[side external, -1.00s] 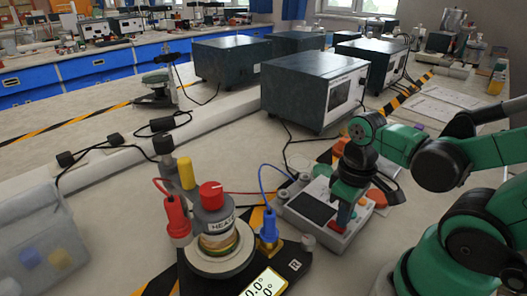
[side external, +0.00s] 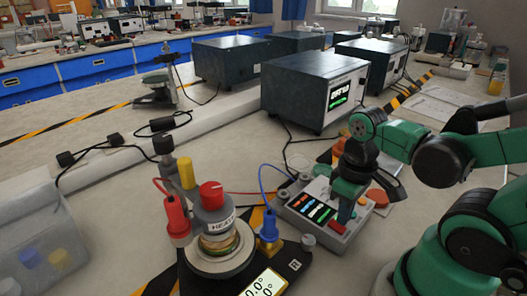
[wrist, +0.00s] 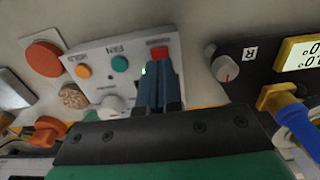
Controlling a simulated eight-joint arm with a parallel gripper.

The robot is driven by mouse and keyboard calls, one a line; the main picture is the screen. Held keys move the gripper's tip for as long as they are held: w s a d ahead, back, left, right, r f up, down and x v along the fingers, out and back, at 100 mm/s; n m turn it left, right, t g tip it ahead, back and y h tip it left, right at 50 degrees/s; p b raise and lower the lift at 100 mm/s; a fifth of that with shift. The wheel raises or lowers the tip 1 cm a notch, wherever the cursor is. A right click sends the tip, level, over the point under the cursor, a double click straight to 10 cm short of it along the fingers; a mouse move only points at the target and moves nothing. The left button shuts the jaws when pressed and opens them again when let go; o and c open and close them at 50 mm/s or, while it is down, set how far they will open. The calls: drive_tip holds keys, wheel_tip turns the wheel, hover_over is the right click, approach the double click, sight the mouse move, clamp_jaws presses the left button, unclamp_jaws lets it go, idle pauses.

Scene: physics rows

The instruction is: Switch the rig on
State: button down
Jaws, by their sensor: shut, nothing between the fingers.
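The grey control box (side external: 348,240) stands on the bench with its small screen (side external: 312,208) lit in several colours. A red switch (side external: 337,227) sits at its front edge; in the wrist view the red switch (wrist: 158,53) shows just beyond my fingertips. A small green light (wrist: 144,71) glows beside the fingers. My gripper (side external: 345,208) is shut and empty, just over the box by the red switch; I cannot tell whether it touches. The fingers (wrist: 158,68) hide part of the panel. The dark instrument case (side external: 310,90) behind has a lit display (side external: 340,95).
The heater stack (side external: 213,212) with a red knob stands left of the control box on a black base with a lit readout (side external: 265,284). Red and blue plugs (side external: 268,225) and their cables are close by. A clear bin (side external: 40,235) is at far left.

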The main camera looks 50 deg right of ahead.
drive_tip(key=shift+r, duration=2.7)
drive_tip(key=w+a+r+t, duration=0.1)
drive_tip(key=w+a+t, duration=0.2)
drive_tip(key=w+t, duration=0.4)
drive_tip(key=w, duration=0.2)
drive_tip(key=shift+w+r, duration=0.35)
drive_tip(key=shift+r, duration=0.05)
drive_tip(key=shift+a, duration=0.1)
